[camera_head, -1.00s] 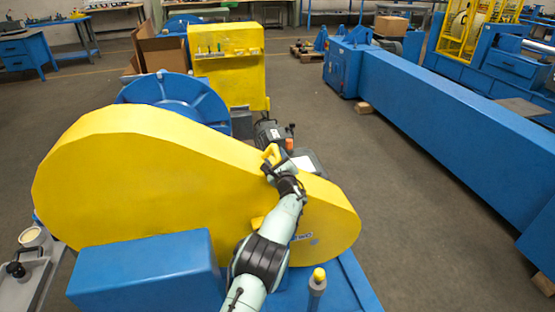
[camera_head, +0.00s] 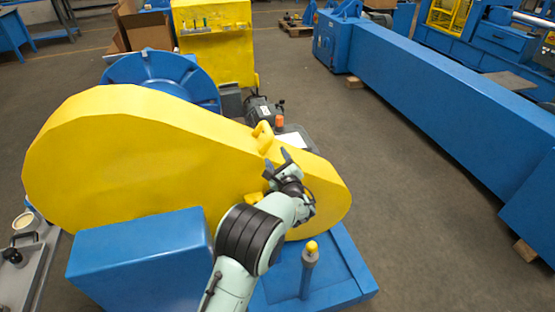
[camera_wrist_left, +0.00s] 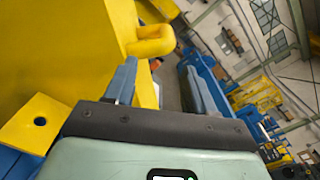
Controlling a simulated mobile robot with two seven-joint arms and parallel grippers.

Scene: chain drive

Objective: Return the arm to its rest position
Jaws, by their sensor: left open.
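My left gripper (camera_head: 277,162) is in front of the right part of the yellow chain guard (camera_head: 130,150). Its two fingers are apart with nothing between them; the open fingers also show in the left wrist view (camera_wrist_left: 160,88). A yellow handle loop (camera_head: 263,132) stands on top of the guard, just beyond the fingertips. In the left wrist view the handle (camera_wrist_left: 150,40) is ahead of the left finger and outside the grip. The guard sits on its blue base. My right gripper is not in view.
A post with a yellow top (camera_head: 310,252) stands on the blue base (camera_head: 340,262), right of my forearm. A blue box (camera_head: 140,262) is at the front left. A dark motor (camera_head: 262,110) is behind the guard. A long blue beam (camera_head: 440,100) lies right, across open floor.

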